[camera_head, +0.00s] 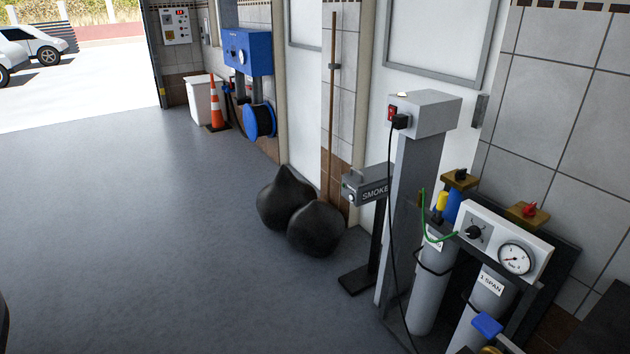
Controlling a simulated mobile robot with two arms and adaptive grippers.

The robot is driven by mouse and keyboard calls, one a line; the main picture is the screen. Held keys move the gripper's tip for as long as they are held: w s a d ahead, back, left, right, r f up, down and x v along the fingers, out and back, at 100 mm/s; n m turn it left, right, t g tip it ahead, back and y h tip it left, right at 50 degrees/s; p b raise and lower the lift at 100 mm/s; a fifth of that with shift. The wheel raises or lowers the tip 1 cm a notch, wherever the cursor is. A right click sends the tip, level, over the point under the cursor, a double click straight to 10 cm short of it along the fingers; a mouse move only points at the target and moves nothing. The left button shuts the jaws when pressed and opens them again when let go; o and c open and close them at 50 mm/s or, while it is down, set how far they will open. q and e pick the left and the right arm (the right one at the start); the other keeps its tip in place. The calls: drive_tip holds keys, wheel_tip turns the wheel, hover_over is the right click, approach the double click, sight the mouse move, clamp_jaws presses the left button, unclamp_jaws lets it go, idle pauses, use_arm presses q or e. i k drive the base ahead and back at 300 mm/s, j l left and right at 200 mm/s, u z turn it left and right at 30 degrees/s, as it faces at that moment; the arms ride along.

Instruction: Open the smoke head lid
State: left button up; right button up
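The smoke head (371,189) is a small dark grey box marked "SMOKE". It sits on a black post with a flat black foot, just left of the tall grey column. A small pale round part shows at its left end, and a thin handle-like piece stands on top at its left. I cannot make out the lid's edge or whether the lid is open. Part of the box's right end is hidden behind the column. Neither of my grippers shows in this view.
A grey column (419,170) with a black cable stands right of the smoke head. Gas cylinders (433,280) and a gauge panel (505,243) are farther right. Two black sacks (316,228) lie left of it. The grey floor (170,230) is clear on the left.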

sight(375, 169)
drive_tip(key=i+j+z, duration=0.1)
drive_tip(key=i+z, duration=0.3)
drive_tip(key=i+j+z, duration=0.15)
drive_tip(key=z, duration=0.25)
drive_tip(key=i+j+z, duration=0.5)
drive_tip(key=z, duration=0.3)
drive_tip(key=j, duration=0.1)
